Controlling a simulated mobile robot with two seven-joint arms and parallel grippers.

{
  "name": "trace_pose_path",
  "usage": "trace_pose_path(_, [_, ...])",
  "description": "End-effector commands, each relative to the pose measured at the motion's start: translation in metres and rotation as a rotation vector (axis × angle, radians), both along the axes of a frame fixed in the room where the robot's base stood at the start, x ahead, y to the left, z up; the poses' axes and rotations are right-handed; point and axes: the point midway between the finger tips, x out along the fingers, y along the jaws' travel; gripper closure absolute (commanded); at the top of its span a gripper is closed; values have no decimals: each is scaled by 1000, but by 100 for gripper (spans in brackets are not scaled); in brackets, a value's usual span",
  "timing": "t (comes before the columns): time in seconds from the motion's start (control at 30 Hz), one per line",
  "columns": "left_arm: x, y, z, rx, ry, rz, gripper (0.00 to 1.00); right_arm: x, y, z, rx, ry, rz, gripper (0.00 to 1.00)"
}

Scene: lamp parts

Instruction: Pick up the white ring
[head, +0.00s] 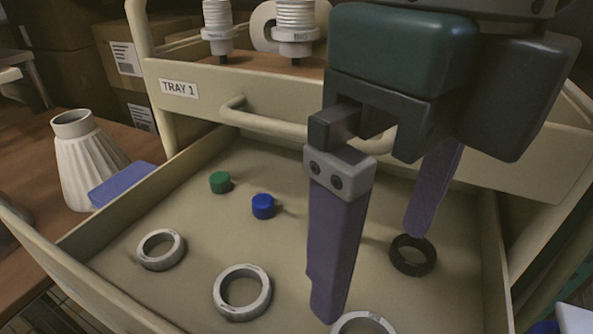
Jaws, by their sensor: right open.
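Three pale rings lie in the open tray drawer: one at the left (161,250), one at the lower middle (242,292), and one cut off by the bottom edge (363,324). All look white to light grey, so I cannot tell which is the white ring. My right gripper (373,270) is open and empty, with its two purple fingers pointing down over the tray. The near fingertip appears between the middle ring and the bottom ring. The far fingertip appears just above a black ring (413,256). My left gripper is not in view.
The drawer (190,225) also holds a green cap (220,182) and a blue cap (263,206). Its walls stand around the rings. A ribbed white vase (88,165) and a blue block (124,184) stand outside, at the left. White threaded sockets (295,30) stand on the shelf behind.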

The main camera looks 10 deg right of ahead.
Motion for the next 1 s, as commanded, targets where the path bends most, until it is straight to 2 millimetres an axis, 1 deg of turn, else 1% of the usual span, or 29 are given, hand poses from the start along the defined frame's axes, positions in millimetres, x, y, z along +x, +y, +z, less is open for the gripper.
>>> trace_pose_path(0.03, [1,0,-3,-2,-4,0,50,0,-1,-9,-9,1,0,0])
trace_pose_path(0.2, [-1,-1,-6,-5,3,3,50,-1,-1,-33,-10,2,-1,0])
trace_pose_path(0.43, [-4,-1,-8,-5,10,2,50,-3,-2,-55,-9,3,1,0])
trace_pose_path(0.6, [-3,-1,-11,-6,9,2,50,-7,-3,-83,-8,4,0,0])
trace_pose_path(0.7, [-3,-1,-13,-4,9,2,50,-7,-2,-94,-7,2,1,0])
trace_pose_path(0.8, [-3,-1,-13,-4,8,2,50,-6,-2,-98,-7,0,2,0])
trace_pose_path(1.0, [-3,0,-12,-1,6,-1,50,-6,-2,-98,-6,0,2,1])
